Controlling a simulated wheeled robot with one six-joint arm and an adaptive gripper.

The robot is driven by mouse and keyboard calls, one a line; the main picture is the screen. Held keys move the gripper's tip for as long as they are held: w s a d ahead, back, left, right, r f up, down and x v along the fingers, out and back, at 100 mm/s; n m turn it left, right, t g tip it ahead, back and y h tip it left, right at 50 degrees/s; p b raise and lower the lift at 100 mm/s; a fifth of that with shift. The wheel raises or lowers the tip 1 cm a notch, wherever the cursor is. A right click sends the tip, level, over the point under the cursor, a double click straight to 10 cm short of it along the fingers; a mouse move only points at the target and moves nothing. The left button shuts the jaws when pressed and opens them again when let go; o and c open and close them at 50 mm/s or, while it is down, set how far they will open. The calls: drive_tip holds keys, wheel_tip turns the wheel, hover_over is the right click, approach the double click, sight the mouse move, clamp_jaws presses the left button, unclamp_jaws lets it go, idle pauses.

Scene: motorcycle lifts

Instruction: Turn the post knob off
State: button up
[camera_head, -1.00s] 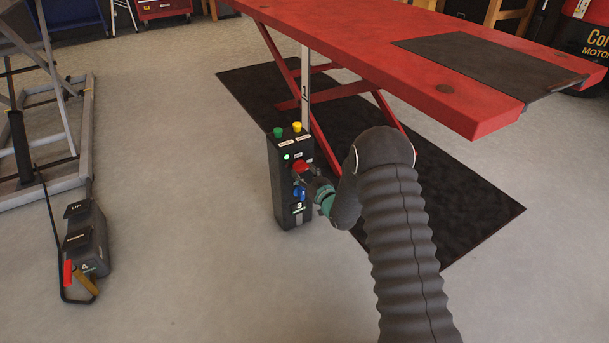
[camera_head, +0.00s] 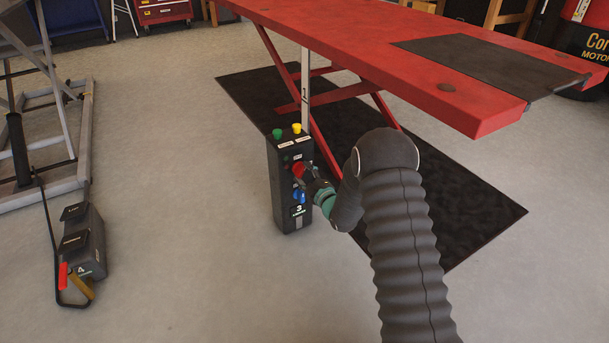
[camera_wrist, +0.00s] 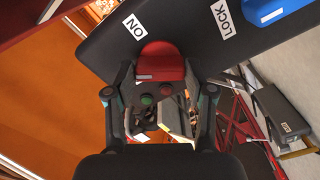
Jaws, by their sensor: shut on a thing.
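The black control post (camera_head: 283,190) numbered 3 stands upright on the floor, left of the red lift. Its red knob (camera_head: 297,170) sits on the front face above a blue knob (camera_head: 299,196). My gripper (camera_head: 306,172) reaches in from the right at the red knob. In the wrist view, my gripper (camera_wrist: 160,75) is shut on the red knob (camera_wrist: 162,58), one finger on each side. An ON label (camera_wrist: 134,26) lies beside the knob, and a LOCK label (camera_wrist: 222,17) is near the blue knob (camera_wrist: 272,10). No lit lamp shows on the post.
A pedal unit (camera_head: 85,240) lies left. The floor between is clear.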

drive_tip(key=n, duration=0.6)
drive_tip(key=shift+a, duration=0.1)
drive_tip(key=shift+n, duration=0.3)
idle(0.3)
drive_tip(key=o, duration=1.2)
drive_tip(key=shift+c, duration=0.2)
drive_tip(key=shift+s+d, duration=0.2)
drive_tip(key=shift+d, duration=0.05)
drive_tip(key=v, duration=1.1)
drive_tip(key=shift+s, duration=0.2)
